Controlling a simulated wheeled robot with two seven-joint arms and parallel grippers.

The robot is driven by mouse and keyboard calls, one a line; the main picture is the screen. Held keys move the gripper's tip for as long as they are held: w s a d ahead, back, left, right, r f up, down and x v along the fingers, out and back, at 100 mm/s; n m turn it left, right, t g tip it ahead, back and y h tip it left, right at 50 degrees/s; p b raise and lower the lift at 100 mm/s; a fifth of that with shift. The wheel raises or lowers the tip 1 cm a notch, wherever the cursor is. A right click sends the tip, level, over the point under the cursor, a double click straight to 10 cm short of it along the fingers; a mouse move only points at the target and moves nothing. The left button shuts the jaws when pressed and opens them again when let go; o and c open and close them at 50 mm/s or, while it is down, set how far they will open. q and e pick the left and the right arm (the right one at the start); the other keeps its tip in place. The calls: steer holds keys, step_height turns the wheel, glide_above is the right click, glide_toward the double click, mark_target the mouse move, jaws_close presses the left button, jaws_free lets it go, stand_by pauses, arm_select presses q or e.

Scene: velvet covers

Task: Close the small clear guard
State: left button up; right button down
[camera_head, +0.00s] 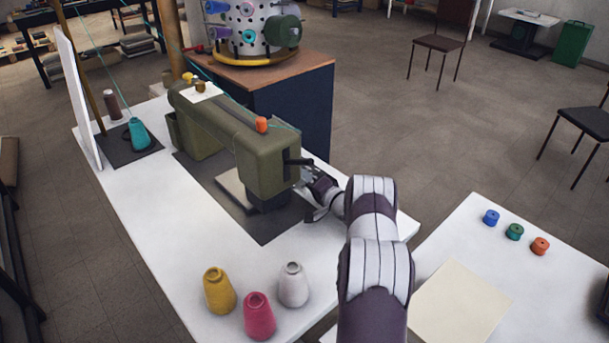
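An olive-green sewing machine (225,128) stands on a dark plate on the white table. Its head (265,165) is at the right end, with a dark lever (298,161) on its right face. I cannot make out a clear guard; the area near the needle is small and partly hidden by the head and my gripper. My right arm comes in from the bottom right. My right gripper (309,193) is close to the right side of the head, its fingers seemingly apart with nothing visible between them. I cannot tell whether it touches the machine. My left gripper is not in view.
Yellow, pink and white thread cones (258,311) stand at the white table's (165,235) front. A teal cone (138,134) stands at the back left, its thread running upward. A second table at right holds small bobbins (514,232) and a cream sheet (458,303).

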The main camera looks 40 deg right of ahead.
steer(key=shift+s+a+f+m, duration=0.1)
steer(key=shift+f+m, duration=0.2)
steer(key=shift+f, duration=0.1)
steer(key=c, duration=1.2)
jaws_free()
steer(key=shift+r, duration=0.1)
steer(key=shift+r, duration=0.1)
steer(key=shift+r, duration=0.35)
steer(key=r, duration=0.3)
steer(key=shift+d+r, duration=0.1)
steer(key=shift+d, duration=0.1)
steer(key=s+d+r, duration=0.3)
steer(key=s+r, duration=0.3)
steer(key=s, duration=0.5)
steer(key=shift+d+r+p, duration=0.35)
steer(key=shift+r+p, duration=0.05)
steer(key=shift+p, duration=0.05)
